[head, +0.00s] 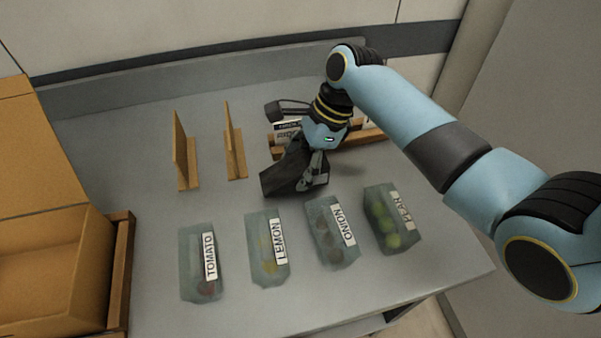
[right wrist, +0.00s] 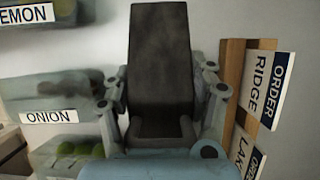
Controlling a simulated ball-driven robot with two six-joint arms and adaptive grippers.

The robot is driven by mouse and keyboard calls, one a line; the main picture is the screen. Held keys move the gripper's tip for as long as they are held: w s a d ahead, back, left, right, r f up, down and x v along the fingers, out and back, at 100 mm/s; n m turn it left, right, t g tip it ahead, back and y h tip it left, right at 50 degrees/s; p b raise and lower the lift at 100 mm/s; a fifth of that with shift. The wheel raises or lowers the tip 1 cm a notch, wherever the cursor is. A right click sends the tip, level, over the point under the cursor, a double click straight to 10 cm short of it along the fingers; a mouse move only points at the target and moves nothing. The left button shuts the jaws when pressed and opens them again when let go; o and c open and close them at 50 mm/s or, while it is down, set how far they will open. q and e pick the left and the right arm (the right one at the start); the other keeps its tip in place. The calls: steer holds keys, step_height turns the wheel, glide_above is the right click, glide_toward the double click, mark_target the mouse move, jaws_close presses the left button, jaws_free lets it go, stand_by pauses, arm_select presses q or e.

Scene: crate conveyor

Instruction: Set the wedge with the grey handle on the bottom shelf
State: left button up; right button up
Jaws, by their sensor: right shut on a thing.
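A dark wedge (head: 283,178) is held just above the grey worktop, near its middle. My right gripper (head: 318,168) is shut on it, with the fingers on either side. In the right wrist view the dark wedge (right wrist: 161,60) stands out ahead between the fingers of my right gripper (right wrist: 163,100), its near end low between them. I cannot make out its handle colour. A lower shelf (head: 358,327) shows in part under the worktop's front edge. My left gripper is out of view.
Bags labelled tomato (head: 190,262), lemon (head: 262,235), onion (head: 325,222) and pear (head: 378,228) lie in front. Two wooden uprights (head: 181,155) stand at back left. A wooden rack (head: 372,137) with order cards (right wrist: 266,85) is behind the gripper. A cardboard box (head: 60,235) is at left.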

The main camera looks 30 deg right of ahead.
steer(key=shift+f, duration=1.25)
steer(key=o, duration=1.5)
steer(key=shift+f, duration=0.15)
steer(key=shift+o, duration=0.2)
